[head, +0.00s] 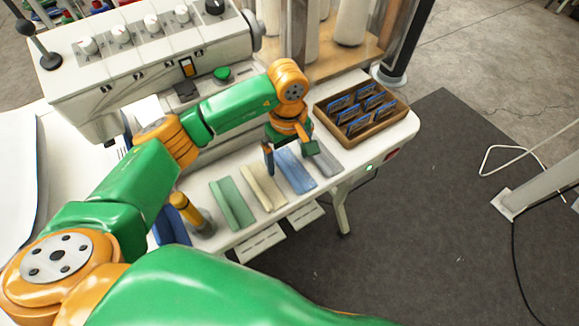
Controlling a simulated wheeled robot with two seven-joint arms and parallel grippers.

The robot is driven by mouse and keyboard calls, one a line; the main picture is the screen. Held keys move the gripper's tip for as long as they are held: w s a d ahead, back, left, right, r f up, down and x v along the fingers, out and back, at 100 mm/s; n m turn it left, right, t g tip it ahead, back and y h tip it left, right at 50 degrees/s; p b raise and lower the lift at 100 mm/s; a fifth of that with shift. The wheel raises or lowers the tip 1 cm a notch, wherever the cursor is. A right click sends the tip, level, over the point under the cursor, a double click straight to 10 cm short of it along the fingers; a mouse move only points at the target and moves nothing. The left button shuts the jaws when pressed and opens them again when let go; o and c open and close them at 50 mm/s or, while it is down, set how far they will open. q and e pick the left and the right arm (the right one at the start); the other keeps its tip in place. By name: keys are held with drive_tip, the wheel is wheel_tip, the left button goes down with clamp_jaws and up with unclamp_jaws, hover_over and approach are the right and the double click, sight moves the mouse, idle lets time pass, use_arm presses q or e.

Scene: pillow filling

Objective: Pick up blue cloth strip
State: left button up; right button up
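The blue cloth strip (296,174) lies flat on the white table, between a cream strip (264,188) on its left and a grey strip (327,161) on its right. A green strip (232,204) lies further left. My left gripper (289,154) is over the far part of the blue strip, pointing down. Its two fingers are spread, one to each side of the strip, with no cloth visibly pinched between them. I cannot tell whether the fingertips touch the table. My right gripper is not in view.
A wooden tray (389,118) with blue-edged packets stands right of my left gripper. A control panel (150,50) with knobs and a lever is behind my arm. An orange-and-grey cylinder (190,212) and a blue object (170,226) are left of the strips. The table's front edge is close.

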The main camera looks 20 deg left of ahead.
use_arm(q)
drive_tip(key=shift+w+f, duration=0.1)
drive_tip(key=c, duration=1.2)
